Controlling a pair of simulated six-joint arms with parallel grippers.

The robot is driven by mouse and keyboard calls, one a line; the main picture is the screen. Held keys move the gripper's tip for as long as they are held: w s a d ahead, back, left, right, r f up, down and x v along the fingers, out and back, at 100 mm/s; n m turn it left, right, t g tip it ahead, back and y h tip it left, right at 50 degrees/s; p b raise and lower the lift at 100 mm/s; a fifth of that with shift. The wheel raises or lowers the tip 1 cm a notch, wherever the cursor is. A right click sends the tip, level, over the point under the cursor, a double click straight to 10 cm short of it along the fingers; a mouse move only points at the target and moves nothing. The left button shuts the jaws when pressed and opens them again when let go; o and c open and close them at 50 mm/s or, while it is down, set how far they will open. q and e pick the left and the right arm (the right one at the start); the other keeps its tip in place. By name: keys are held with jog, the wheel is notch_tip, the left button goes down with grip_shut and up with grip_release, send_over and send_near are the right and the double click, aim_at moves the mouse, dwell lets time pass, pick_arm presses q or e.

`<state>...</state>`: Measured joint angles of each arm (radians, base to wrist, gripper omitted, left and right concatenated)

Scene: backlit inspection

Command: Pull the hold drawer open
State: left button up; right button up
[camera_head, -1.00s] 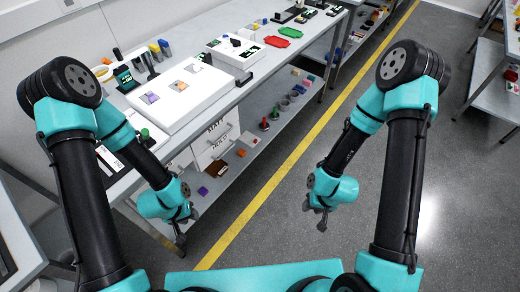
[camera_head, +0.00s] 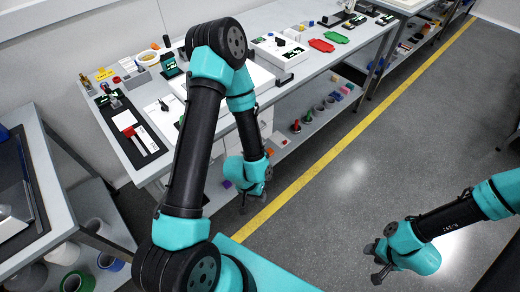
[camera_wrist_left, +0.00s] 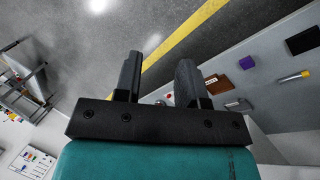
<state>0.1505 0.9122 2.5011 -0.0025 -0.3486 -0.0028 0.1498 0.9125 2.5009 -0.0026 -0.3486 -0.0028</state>
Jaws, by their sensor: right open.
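The white drawer unit (camera_head: 265,122) under the workbench is mostly hidden behind my left arm in the head view. The hold drawer's label and handle cannot be made out now. My left gripper (camera_head: 251,200) hangs low in front of the bench's lower shelf. In the left wrist view its two fingers (camera_wrist_left: 158,78) stand apart with nothing held between them. My right gripper (camera_head: 378,264) is open, over the bare floor at the lower right, far from the drawers.
Red (camera_head: 321,45) and green (camera_head: 336,37) trays lie on the bench top. A side table (camera_head: 60,190) stands at left. The floor right of the yellow line is clear.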

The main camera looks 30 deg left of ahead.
pick_arm(q)
jog(key=w+d+f+m+g+y, duration=0.1)
jog(key=w+f+m+g+y, duration=0.2)
jog(key=w+f+g+y, duration=0.6)
jog(key=w+d+r+n+t+y, duration=0.1)
jog(key=w+t+y, duration=0.6)
jog(key=w, duration=1)
jog(key=r+y, duration=0.1)
jog(key=y, duration=0.2)
jog(key=shift+w+d+r+y, duration=0.15)
jog(key=shift+w+r+y, duration=0.15)
jog(key=shift+w, duration=0.1)
jog(key=x, duration=1.7)
jog(key=shift+a+f, duration=0.1)
jog(key=shift+a, duration=0.1)
